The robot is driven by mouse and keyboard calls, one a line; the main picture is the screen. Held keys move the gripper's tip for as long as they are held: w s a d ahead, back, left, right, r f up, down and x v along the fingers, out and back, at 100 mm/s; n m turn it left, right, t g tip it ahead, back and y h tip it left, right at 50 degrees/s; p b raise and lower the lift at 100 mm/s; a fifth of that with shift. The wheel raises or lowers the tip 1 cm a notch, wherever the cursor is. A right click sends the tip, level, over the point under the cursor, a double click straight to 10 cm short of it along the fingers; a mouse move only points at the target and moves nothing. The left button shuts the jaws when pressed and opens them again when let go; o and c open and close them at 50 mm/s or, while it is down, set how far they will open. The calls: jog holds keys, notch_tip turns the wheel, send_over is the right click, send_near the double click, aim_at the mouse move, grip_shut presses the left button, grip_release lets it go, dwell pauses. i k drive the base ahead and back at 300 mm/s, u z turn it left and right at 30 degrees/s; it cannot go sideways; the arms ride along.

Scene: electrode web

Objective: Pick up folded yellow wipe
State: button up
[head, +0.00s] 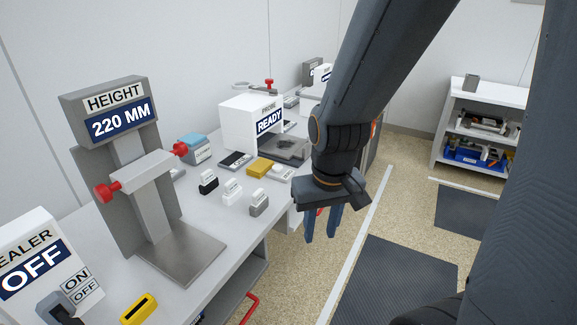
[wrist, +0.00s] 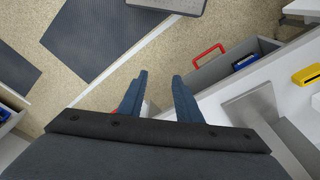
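A folded yellow wipe (head: 259,166) lies flat on the white bench, in front of the READY box, between a dark flat item and a small grey-and-white item. It is not clearly visible in the wrist view. My gripper (head: 322,230) hangs fingers down to the right of the wipe, out past the bench's edge over the floor. Its two blue fingers stand apart with nothing between them, and they also show apart in the wrist view (wrist: 160,77).
The READY box (head: 250,118) stands behind the wipe. Several small blocks (head: 232,192) stand in front of it. A tall height gauge (head: 130,170) and a yellow slotted item (head: 138,308) are nearer on the bench (head: 215,225). A red drawer handle (wrist: 208,54) sticks out below.

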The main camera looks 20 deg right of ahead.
aim_at(258, 169)
jog(key=z, duration=0.2)
jog(key=i, duration=1)
jog(key=z, duration=0.05)
